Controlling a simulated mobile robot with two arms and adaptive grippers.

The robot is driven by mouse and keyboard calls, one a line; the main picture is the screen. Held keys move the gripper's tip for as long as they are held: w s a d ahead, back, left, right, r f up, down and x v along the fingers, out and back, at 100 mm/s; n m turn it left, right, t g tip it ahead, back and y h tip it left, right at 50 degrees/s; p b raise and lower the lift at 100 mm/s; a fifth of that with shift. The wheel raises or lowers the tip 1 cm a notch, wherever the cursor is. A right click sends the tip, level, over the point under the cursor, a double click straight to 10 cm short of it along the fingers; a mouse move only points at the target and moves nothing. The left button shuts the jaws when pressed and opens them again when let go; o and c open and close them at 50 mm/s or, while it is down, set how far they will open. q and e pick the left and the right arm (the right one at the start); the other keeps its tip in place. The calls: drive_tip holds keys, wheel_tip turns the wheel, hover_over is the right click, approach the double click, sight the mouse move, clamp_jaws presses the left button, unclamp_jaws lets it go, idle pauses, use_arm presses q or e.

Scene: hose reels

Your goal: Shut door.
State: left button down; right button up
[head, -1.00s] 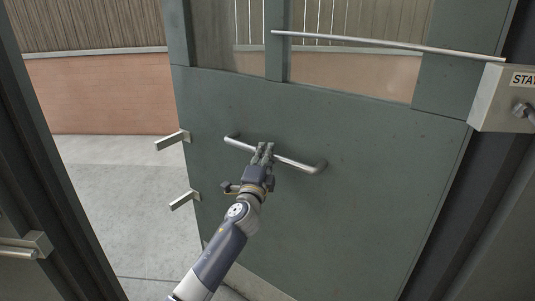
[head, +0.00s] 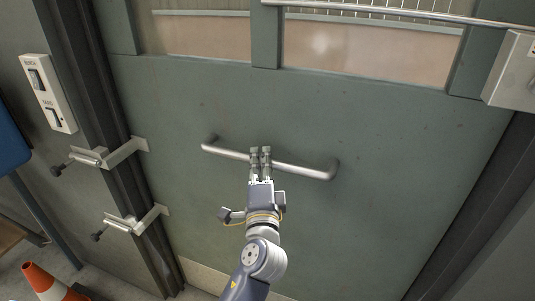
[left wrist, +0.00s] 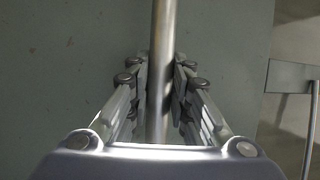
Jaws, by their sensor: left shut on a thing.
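The grey-green door (head: 400,190) fills most of the head view, with its left edge against the frame. A silver bar handle (head: 310,171) runs across it, and the handle also shows in the left wrist view (left wrist: 163,30). My left gripper (head: 260,150) is shut on the handle near its middle; in the left wrist view the bar passes between the fingers (left wrist: 161,85). Two metal latch brackets (head: 120,152) (head: 140,220) reach from the door's left edge across the frame. My right gripper is not in view.
A switch panel (head: 48,93) is on the wall at left. An orange cone (head: 45,283) stands at lower left. A metal stay rod (head: 400,14) and its box (head: 515,70) are at upper right. Window panes (head: 370,50) are in the door's upper part.

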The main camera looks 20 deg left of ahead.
use_arm(q)
drive_tip(key=shift+s+d, duration=0.2)
drive_tip(key=shift+s, duration=0.3)
drive_tip(key=shift+s+y, duration=0.1)
drive_tip(key=shift+y, duration=0.2)
drive_tip(key=shift+f, duration=0.2)
drive_tip(key=c, duration=1.6)
unclamp_jaws()
drive_tip(key=shift+c, duration=0.2)
drive_tip(key=shift+o, duration=1)
drive_tip(key=shift+s+d+r, duration=0.15)
drive_tip(key=shift+s+r, duration=0.1)
drive_tip(key=shift+s, duration=0.1)
drive_tip(key=shift+w+f, duration=0.1)
drive_tip(key=shift+f, duration=0.05)
drive_tip(key=v, duration=1.2)
drive_tip(key=shift+r, duration=0.2)
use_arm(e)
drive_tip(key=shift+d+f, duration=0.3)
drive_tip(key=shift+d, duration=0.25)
